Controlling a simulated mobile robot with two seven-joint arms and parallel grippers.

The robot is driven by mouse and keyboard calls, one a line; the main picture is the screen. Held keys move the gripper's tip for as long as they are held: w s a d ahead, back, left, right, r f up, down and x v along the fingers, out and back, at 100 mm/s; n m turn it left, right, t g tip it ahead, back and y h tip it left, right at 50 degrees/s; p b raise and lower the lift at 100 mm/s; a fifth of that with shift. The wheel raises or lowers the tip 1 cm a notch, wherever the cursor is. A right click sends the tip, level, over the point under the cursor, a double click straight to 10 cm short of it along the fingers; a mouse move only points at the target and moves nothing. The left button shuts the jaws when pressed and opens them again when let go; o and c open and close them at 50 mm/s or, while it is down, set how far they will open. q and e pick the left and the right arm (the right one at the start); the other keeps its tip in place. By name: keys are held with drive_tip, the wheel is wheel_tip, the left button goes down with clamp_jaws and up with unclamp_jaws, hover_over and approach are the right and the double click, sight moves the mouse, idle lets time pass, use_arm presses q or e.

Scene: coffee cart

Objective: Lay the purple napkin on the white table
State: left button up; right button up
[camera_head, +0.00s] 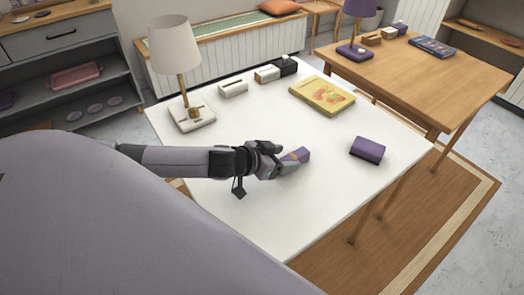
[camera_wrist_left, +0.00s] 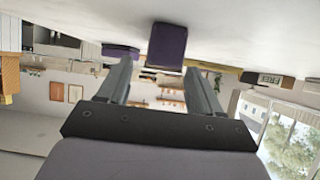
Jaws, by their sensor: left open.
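A small folded purple piece with a tan band, which looks like the purple napkin (camera_head: 302,154), is on the white table (camera_head: 252,215) at my left gripper's fingertips. In the left wrist view, which is upside down, the purple napkin (camera_wrist_left: 167,45) shows dark between and just beyond the two spread fingers. My left gripper (camera_head: 285,160) is open, low over the middle of the table; its fingers (camera_wrist_left: 160,75) hide part of the napkin in the head view. Whether they touch it I cannot tell. My right gripper is not in view.
A second purple block-like thing (camera_head: 368,150) lies on the table's right side. The table's front part is clear. A wooden table (camera_head: 440,80) stands behind right.

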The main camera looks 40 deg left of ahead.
use_arm(q)
drive_tip(key=v, duration=0.7)
drive_tip(key=shift+s+a+r, duration=0.1)
drive_tip(key=shift+s+a, duration=0.05)
drive_tip(key=shift+s, duration=0.2)
drive_tip(key=shift+v, duration=0.9)
drive_tip(key=shift+r, duration=0.15)
